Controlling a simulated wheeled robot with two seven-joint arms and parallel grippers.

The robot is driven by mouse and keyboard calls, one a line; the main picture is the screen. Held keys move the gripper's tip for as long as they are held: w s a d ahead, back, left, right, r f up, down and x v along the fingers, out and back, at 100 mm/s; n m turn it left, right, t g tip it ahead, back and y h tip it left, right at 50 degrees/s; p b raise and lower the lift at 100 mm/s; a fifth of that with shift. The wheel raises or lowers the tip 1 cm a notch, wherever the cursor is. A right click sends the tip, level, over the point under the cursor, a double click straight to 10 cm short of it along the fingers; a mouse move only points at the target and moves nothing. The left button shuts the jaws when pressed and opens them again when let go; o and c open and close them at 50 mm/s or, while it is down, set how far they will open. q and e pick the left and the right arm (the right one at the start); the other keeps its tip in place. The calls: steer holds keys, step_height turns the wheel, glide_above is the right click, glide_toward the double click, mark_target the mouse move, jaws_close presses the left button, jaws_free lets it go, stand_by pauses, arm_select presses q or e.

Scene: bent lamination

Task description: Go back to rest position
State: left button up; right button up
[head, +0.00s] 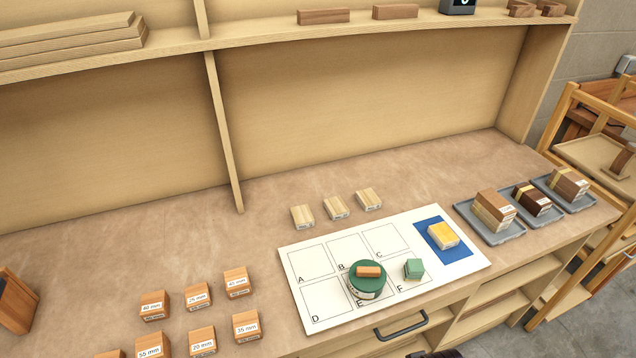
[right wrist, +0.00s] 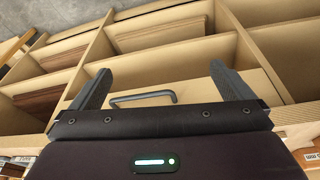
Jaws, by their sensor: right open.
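My right gripper (right wrist: 160,70) is open in the right wrist view, with nothing between its two dark fingers. It is in front of the cabinet front, where a drawer handle (right wrist: 143,98) shows behind the fingers. My left gripper is in neither view. In the head view a white board (head: 318,284) with cells marked A to F lies on the bench. A round green container (head: 366,287) stands over cell E with an orange-brown block (head: 369,271) on top. A green block (head: 413,268) is at cell F.
Three pale blocks (head: 336,207) lie behind the board. Several millimetre-labelled blocks (head: 198,296) stand left of it. Grey trays (head: 514,237) with wood stacks are at right. A shelf (head: 260,38) spans above. A wooden rack (head: 560,115) stands beyond the bench's right end.

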steer(key=s+f+b, duration=0.2)
steer(key=s+f, duration=0.1)
steer(key=f, duration=1.4)
steer(key=s+d+f+g+b, duration=0.2)
steer(key=s+d+f+b, duration=0.1)
steer(key=s+f, duration=1.7)
step_height(320, 180, down, 3)
steer(key=shift+s+d+f, duration=0.15)
steer(key=shift+s+d, duration=0.1)
steer(key=shift+d, duration=0.2)
